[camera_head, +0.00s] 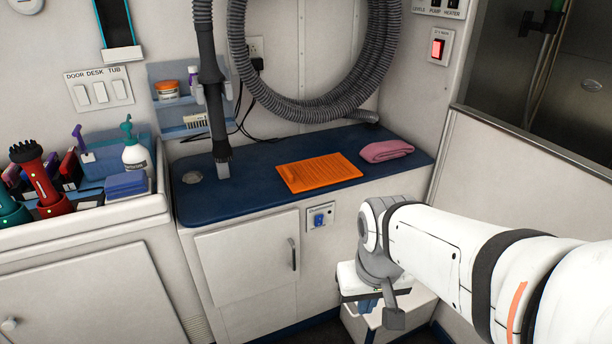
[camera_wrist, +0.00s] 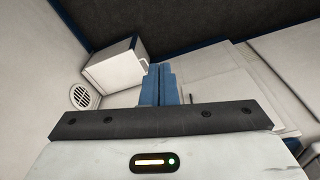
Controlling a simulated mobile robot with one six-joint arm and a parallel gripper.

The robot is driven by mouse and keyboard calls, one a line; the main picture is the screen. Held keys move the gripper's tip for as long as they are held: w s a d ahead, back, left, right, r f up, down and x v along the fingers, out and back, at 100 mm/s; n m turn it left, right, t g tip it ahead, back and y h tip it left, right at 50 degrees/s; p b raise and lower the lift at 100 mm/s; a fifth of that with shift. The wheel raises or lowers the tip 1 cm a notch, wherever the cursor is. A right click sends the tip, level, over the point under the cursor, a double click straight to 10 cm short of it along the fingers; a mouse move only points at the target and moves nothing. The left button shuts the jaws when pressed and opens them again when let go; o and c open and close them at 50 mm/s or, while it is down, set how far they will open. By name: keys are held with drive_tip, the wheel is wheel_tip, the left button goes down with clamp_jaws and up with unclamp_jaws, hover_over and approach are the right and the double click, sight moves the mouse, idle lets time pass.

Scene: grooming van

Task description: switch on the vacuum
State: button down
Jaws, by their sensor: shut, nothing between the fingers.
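No vacuum body shows that I can identify. A thick grey ribbed hose (camera_head: 245,70) is coiled on the back wall, and a dark tube with a nozzle (camera_head: 222,158) hangs down to the blue counter. A plate with a blue switch or socket (camera_head: 319,218) sits on the cabinet front below the counter; I cannot read its label or tell its state.
A lit red switch (camera_head: 437,48) is on the right wall. Three white switches (camera_head: 101,92) are labelled door, desk and tub. An orange mat (camera_head: 318,172) and pink towel (camera_head: 386,150) lie on the counter (camera_head: 250,195). A white box (camera_wrist: 115,62) stands near my gripper.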

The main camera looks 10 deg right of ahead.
drive_tip(key=shift+w, duration=0.1)
drive_tip(key=w+d+f+m+t+b, duration=0.1)
drive_tip(key=w+d+f+m+t, duration=0.1)
drive_tip(key=w+f, duration=0.35)
drive_tip(key=w+d+f+m+t+b, duration=0.1)
drive_tip(key=w+f+t, duration=0.15)
drive_tip(key=w, duration=0.55)
drive_tip(key=w+d+f+m+t, duration=0.2)
drive_tip(key=w+f+t, duration=0.1)
drive_tip(key=w, duration=0.4)
drive_tip(key=w+a+f+m+t+y+b, duration=0.1)
drive_tip(key=w+f+m+t+y+b, duration=0.2)
drive_tip(key=f+m+t, duration=0.5)
drive_tip(key=w+m+t+y, duration=0.1)
drive_tip(key=t+y, duration=0.1)
drive_tip(key=shift+w+m+y, duration=0.2)
drive_tip(key=shift+m+y, duration=0.1)
drive_tip(key=shift+y, duration=0.1)
drive_tip(key=shift+a+f, duration=0.1)
